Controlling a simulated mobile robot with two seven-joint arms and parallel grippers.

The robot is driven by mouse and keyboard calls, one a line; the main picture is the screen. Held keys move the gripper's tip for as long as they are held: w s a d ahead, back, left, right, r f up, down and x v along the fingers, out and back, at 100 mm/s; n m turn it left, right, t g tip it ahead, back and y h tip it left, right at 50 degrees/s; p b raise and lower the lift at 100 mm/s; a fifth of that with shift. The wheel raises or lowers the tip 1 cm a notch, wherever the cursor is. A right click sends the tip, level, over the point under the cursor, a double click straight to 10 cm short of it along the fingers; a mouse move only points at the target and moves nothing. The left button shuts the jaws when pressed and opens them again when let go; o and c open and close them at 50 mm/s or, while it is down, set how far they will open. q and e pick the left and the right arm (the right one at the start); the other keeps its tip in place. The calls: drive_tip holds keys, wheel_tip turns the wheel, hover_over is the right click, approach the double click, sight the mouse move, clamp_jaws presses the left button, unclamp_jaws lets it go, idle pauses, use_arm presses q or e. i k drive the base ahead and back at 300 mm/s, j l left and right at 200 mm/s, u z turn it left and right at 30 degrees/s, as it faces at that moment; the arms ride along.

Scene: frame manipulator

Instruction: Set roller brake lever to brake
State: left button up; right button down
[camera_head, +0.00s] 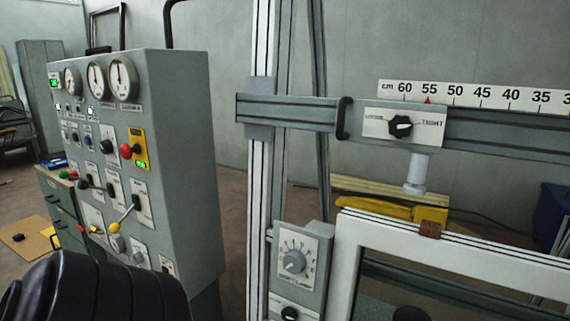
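A grey control cabinet (180,170) stands at the left, its panel facing left. On its lower panel is a lever with a yellow knob (115,228), its thin rod slanting down-left from a dark slot. Above it is a lever with a black knob (83,183). The labels are too small to read, so I cannot tell which lever is the roller brake lever or how it is set. Neither gripper shows. A black ribbed part (95,290), probably of my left arm, fills the bottom left and hides what lies behind it.
Beside the cabinet stands an upright metal post (262,190) with a crossbar, a LOOSE/TIGHT knob (400,126) and a centimetre scale (480,95). A dial box (295,262) sits low on it. A pale frame (400,235) fills the lower right. Floor shows between cabinet and post.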

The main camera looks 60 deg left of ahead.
sight(83, 184)
drive_tip(key=u, duration=3.3)
